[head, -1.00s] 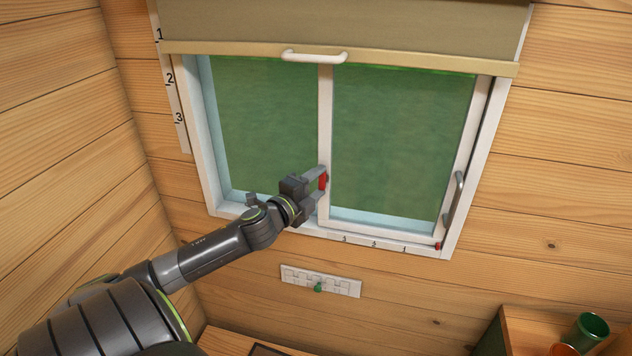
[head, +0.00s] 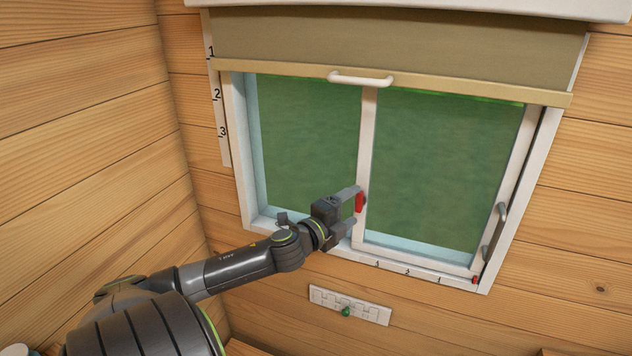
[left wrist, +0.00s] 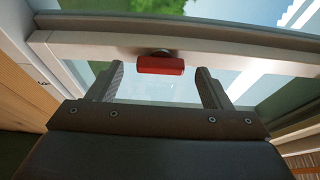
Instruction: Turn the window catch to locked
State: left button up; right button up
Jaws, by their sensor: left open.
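The window catch (head: 360,202) is a small red lever on the white middle stile of the window (head: 366,140). It also shows in the left wrist view (left wrist: 160,65), on a dark round pivot, with its length along the stile. My left gripper (head: 354,205) is open at the catch. In the left wrist view the fingers (left wrist: 160,82) stand apart on either side of the catch's ends, with gaps between, and hold nothing. My right gripper is not in view.
A blind with a white handle (head: 360,79) covers the window's top. A grey pull handle (head: 494,230) is on the right sash edge. A numbered strip (head: 219,115) is at left. A white plate with a green knob (head: 346,311) is below the sill.

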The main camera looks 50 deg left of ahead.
pick_arm(q)
jog(key=s+d, duration=0.2)
jog(key=s, duration=1.4)
jog(key=shift+a, duration=0.15)
